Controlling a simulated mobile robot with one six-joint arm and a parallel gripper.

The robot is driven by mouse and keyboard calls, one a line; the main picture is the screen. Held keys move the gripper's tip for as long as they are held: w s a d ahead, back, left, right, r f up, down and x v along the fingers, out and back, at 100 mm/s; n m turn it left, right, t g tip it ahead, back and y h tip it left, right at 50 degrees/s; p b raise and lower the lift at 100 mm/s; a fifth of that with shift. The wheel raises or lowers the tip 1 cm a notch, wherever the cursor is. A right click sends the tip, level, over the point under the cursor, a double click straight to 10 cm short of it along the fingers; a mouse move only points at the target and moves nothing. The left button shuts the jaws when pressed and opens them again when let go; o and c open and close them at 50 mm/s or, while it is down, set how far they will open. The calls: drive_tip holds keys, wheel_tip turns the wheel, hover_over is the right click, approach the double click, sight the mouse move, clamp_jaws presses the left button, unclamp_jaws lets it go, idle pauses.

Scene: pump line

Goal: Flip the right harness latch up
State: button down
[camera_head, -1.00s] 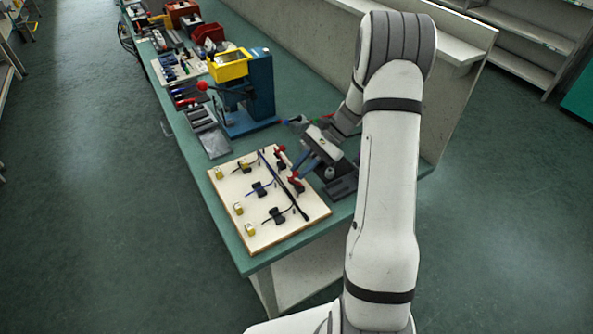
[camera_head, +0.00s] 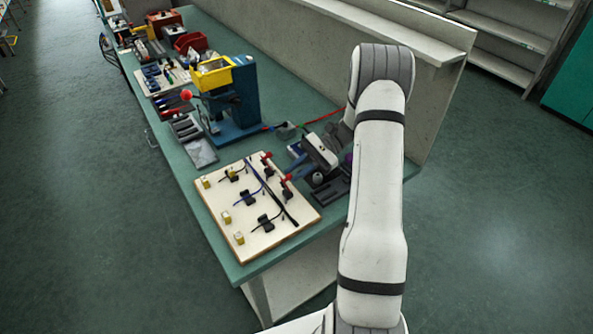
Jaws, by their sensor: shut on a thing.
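The harness board (camera_head: 222,205) is a pale panel on the near end of the green bench. It carries black clips, dark cables and yellow-and-white blocks.
A dark block (camera_head: 330,192) lies on the bench right of the board, under my gripper. A low wall (camera_head: 425,80) runs behind the bench.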

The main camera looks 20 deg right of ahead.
drive_tip(key=c, duration=1.3)
unclamp_jaws()
drive_tip(key=shift+c, duration=0.2)
wheel_tip(320, 180, up, 10)
drive_tip(key=shift+b, duration=0.4)
drive_tip(key=s+a+r+n+t+h, duration=0.3)
drive_tip(key=s+n+h, duration=0.2)
drive_tip(key=s, duration=0.5)
drive_tip(key=s+a+r+n+t+h, duration=0.3)
drive_tip(key=s+n+h, duration=0.3)
drive_tip(key=s, duration=0.5)
drive_tip(key=h, duration=0.2)
drive_tip(key=shift+s+h, duration=0.25)
drive_tip(key=shift+h, duration=0.15)
